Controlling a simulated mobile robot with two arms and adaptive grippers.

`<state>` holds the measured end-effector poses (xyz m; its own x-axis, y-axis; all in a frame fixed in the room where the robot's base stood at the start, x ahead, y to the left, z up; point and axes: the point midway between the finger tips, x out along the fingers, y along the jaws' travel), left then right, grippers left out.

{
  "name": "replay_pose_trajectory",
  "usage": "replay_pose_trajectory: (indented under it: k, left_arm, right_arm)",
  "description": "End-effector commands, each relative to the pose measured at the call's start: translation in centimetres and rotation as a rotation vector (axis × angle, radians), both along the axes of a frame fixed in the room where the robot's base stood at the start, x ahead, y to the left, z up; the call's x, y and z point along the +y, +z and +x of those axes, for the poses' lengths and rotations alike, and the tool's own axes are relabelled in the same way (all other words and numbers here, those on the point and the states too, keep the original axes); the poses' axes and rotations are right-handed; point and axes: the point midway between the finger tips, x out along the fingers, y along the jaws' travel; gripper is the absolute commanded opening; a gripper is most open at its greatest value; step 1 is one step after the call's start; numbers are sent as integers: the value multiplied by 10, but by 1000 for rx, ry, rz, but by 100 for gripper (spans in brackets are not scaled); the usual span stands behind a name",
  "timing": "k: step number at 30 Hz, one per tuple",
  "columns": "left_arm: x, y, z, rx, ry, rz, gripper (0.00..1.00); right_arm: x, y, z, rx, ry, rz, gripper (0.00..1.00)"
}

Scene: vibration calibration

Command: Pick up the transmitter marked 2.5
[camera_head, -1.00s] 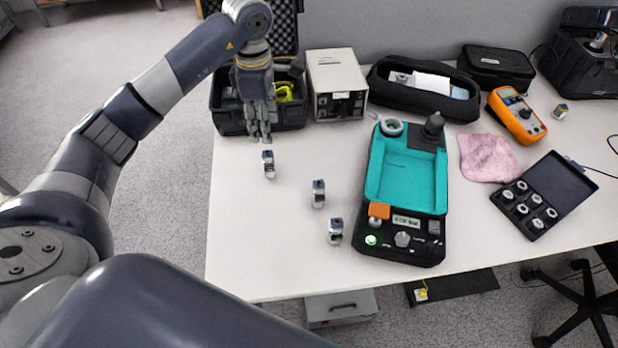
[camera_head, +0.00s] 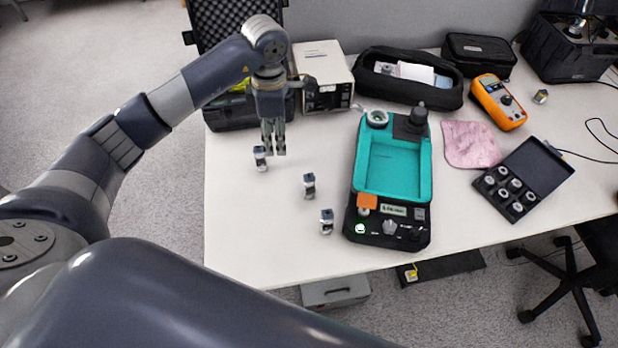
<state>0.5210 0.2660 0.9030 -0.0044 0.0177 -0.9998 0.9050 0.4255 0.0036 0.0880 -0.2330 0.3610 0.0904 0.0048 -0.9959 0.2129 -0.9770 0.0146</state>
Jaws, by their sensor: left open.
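Three small metal-and-black transmitters stand on the white table: a far one (camera_head: 260,158), a middle one (camera_head: 309,186) and a near one (camera_head: 326,222). Their markings are too small to read, so I cannot tell which is marked 2.5. My left gripper (camera_head: 274,150) points down just to the right of the far transmitter, its fingers close to it. The gripper is open with a narrow gap and holds nothing. I cannot tell whether it touches the transmitter. My right gripper is not in view.
A teal and black calibrator (camera_head: 395,175) lies right of the transmitters. Behind are an open black case (camera_head: 225,118), a beige box (camera_head: 322,62) and a black pouch (camera_head: 450,98). Right are a pink cloth (camera_head: 470,144), an orange multimeter (camera_head: 500,100) and an adapter case (camera_head: 545,165). The table's front left is clear.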

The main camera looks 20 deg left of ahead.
Motion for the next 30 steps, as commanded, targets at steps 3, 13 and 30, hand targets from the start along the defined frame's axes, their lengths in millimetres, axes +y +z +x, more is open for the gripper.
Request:
replay_pose_trajectory:
  k: [3, 13, 30]
  left_arm:
    - [-40, 1, -12, 4, 71, -3, 49]
    - [-93, -22, -34, -2, 192, -18, 49]
    - [-93, -84, -31, -3, 195, -18, 49]
  right_arm:
    - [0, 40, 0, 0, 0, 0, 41]
    - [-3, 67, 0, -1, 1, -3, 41]
    - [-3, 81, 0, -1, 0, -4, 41]
